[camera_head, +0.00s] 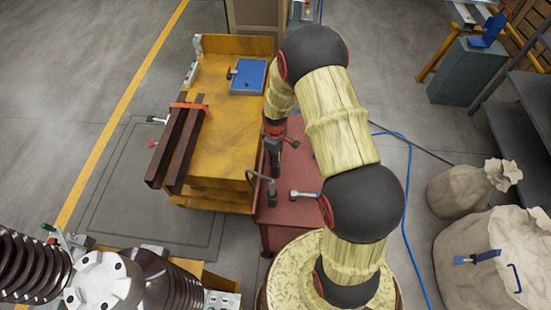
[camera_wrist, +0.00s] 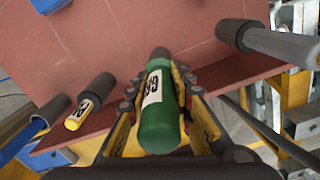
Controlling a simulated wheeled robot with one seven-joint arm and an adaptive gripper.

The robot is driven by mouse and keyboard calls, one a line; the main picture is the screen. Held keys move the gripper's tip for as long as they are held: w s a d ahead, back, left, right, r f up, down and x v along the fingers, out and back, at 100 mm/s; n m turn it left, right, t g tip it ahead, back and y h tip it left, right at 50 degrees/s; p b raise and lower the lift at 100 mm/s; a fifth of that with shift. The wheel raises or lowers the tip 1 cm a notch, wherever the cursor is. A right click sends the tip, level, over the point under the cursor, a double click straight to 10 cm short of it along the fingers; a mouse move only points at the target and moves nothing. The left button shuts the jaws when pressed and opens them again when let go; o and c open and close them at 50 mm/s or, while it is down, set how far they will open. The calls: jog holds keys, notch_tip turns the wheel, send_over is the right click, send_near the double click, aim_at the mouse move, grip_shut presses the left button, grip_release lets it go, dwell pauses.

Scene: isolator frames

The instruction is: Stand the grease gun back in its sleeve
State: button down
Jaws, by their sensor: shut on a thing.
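My gripper (camera_wrist: 158,88) is shut on a green cylinder with a white label (camera_wrist: 158,118), which I take to be the grease gun. In the head view my gripper (camera_head: 275,145) is over the left part of the red cart, and the green body cannot be made out. A dark upright cylinder (camera_head: 271,193) stands on the cart below it. I cannot tell for sure which thing is the sleeve.
In the wrist view, a black-and-yellow cylinder (camera_wrist: 90,101) is at left and a grey, black-ended one (camera_wrist: 265,40) at right. A yellow bench (camera_head: 228,125) adjoins the cart.

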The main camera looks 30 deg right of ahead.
jog(key=c, duration=1.6)
grip_release()
jog(key=shift+o, duration=0.6)
notch_tip(320, 180, up, 12)
